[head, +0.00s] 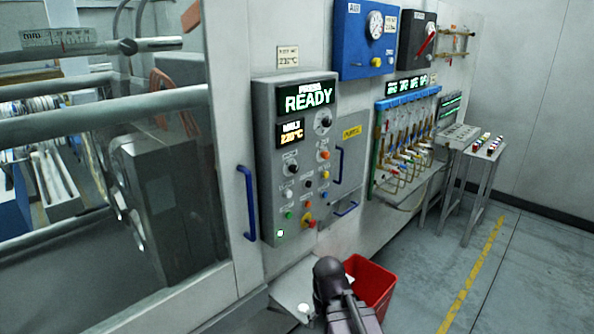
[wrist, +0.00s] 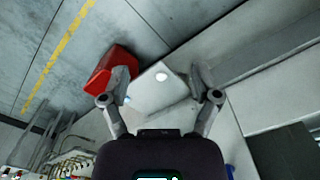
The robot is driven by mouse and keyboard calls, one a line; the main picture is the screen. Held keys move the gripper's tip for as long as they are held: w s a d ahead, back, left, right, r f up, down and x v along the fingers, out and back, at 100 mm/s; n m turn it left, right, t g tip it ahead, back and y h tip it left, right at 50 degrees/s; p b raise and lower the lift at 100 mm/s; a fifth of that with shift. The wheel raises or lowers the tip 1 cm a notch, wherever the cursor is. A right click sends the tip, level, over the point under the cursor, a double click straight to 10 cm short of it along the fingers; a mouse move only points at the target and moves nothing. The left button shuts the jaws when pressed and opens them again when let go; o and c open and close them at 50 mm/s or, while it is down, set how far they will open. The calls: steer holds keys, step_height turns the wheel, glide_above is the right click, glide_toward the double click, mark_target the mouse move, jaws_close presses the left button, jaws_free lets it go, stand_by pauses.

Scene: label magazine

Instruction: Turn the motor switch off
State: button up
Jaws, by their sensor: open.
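The grey control panel (head: 262,150) is on the machine front in the head view, with a lit READY display (head: 308,98) on top. It carries several small knobs and buttons, among them a black rotary knob (head: 292,170) and a red button (head: 309,223). The labels are too small to read, so I cannot tell which one is the motor switch. My gripper (wrist: 160,97) is open and empty in the wrist view, fingers spread wide. In the head view my dark arm is low, below the panel and apart from it.
A red bin (head: 373,284) stands on the floor below the panel; it also shows in the wrist view (wrist: 112,68). A blue door handle (head: 248,203) is left of the panel. Gauges and hoses (head: 405,140) are to the right.

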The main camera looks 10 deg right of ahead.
steer(key=w+a+r+m+t+y+p, duration=0.25)
steer(key=w+a+m+y, duration=0.2)
steer(key=w, duration=0.45)
steer(key=m+t+y+p, duration=0.45)
steer(key=m+t, duration=0.75)
steer(key=m, duration=1.4)
glide_toward(296, 170)
steer(key=s+d+y+b, duration=0.1)
steer(key=s+d, duration=0.1)
steer(key=shift+s+d+f, duration=0.15)
steer(key=shift+f, duration=0.2)
steer(key=x, duration=1.3)
steer(key=shift+w+a+r, duration=0.15)
steer(key=shift+w+a, duration=0.1)
steer(key=shift+w, duration=0.1)
